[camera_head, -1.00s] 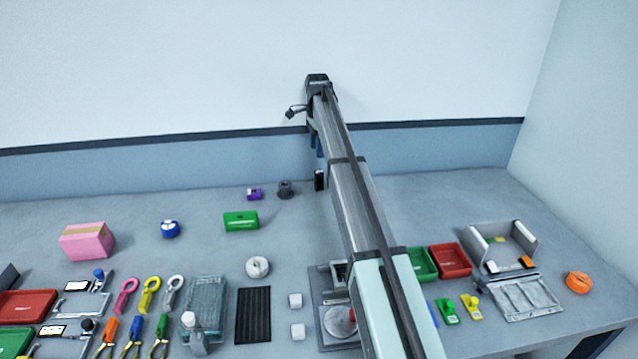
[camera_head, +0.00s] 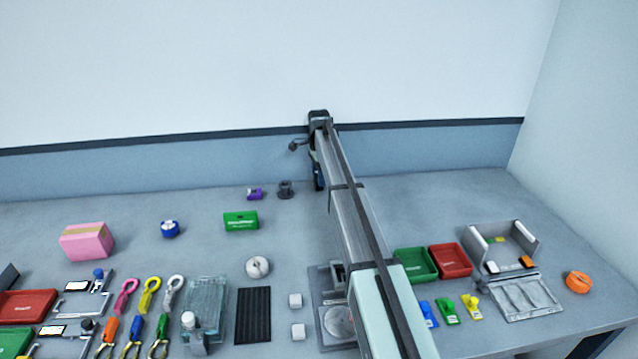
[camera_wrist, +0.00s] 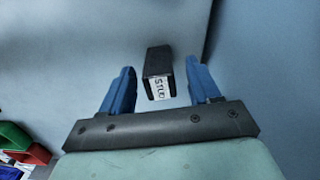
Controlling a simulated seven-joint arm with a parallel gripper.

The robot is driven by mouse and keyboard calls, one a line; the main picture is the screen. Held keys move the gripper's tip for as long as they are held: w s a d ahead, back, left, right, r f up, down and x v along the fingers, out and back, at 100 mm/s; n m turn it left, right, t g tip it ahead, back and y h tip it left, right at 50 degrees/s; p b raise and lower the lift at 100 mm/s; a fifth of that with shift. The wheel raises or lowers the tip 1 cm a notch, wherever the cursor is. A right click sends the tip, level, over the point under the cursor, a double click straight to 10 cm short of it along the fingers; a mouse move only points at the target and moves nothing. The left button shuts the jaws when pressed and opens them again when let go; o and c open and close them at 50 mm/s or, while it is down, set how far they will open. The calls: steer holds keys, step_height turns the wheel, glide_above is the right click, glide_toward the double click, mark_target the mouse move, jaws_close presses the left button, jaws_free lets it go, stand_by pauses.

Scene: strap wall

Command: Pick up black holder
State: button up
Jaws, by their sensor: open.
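The black holder (camera_wrist: 158,66) is a small upright black block with a white label that reads like "STUD". In the wrist view it stands on the grey table between my gripper's two blue fingers and a little beyond them, with space on both sides. My gripper (camera_wrist: 160,88) is open and empty. In the head view my gripper (camera_head: 318,180) is at the back of the table, close to the tabletop, mostly behind my own arm. The holder is hidden there or cannot be told from the gripper.
A dark grey spool (camera_head: 285,190) and a purple item (camera_head: 254,194) stand just left of my gripper. A green box (camera_head: 241,221) is nearer. The back wall (camera_head: 430,152) rises close behind. The table right of my arm at the back is clear.

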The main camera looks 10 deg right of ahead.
step_height(320, 180, down, 2)
steer(key=shift+f, duration=0.1)
steer(key=c, duration=1.1)
